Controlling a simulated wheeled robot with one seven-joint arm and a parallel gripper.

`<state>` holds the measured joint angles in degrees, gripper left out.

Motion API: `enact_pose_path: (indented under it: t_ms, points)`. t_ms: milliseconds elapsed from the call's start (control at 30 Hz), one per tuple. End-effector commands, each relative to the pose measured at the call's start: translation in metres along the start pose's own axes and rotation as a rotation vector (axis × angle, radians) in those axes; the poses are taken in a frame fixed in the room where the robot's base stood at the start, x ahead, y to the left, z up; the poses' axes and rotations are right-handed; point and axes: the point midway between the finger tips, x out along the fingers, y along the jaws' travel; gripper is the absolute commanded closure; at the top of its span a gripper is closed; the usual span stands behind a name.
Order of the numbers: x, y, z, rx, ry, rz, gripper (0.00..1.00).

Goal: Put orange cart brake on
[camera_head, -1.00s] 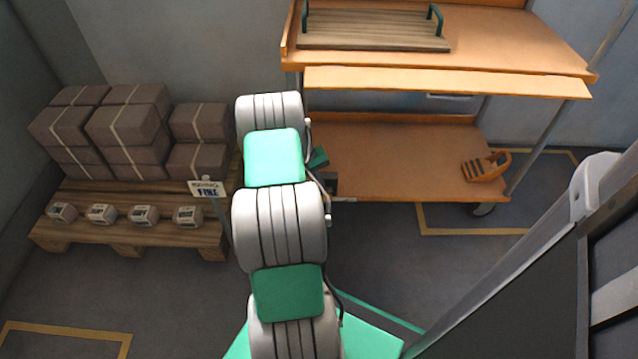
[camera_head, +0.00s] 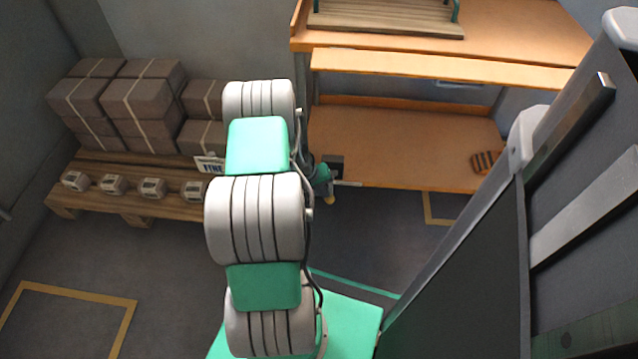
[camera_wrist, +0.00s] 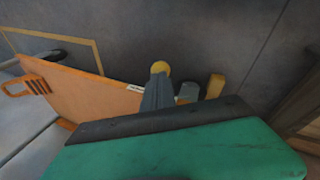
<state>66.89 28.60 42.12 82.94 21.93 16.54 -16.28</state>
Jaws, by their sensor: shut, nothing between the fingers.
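The orange cart has an upper deck (camera_head: 540,45) and a lower shelf (camera_head: 400,150) in the head view. The lower shelf (camera_wrist: 85,95) also shows at the left in the wrist view. My gripper (camera_head: 329,200) is near the lower shelf's front left corner, largely hidden behind my arm. In the wrist view my gripper (camera_wrist: 160,70) is shut and empty, a grey finger with a yellow tip beside the shelf's end. A grey rounded piece (camera_wrist: 188,92) and a tan piece (camera_wrist: 216,85) are just right of it; I cannot tell whether either is the brake. A dark wheel (camera_wrist: 57,55) shows at the upper left.
An orange caddy (camera_head: 486,161) stands on the lower shelf's right end. A wooden slatted rack (camera_head: 385,20) is on the upper deck. A pallet (camera_head: 115,205) with stacked brown boxes (camera_head: 140,105) stands at the left. Open floor lies between it and the lower left corner.

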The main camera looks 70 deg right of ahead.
Motion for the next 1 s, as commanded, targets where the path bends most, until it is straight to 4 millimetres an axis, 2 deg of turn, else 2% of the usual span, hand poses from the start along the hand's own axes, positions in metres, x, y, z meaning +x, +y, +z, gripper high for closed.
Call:
enact_pose_path:
  t_ms: [400, 1000]
  points:
    - [0.018, -0.011, 0.006, -0.005, 0.001, -0.001, 1.00]
    - [0.019, -0.012, 0.008, -0.004, 0.000, -0.001, 1.00]
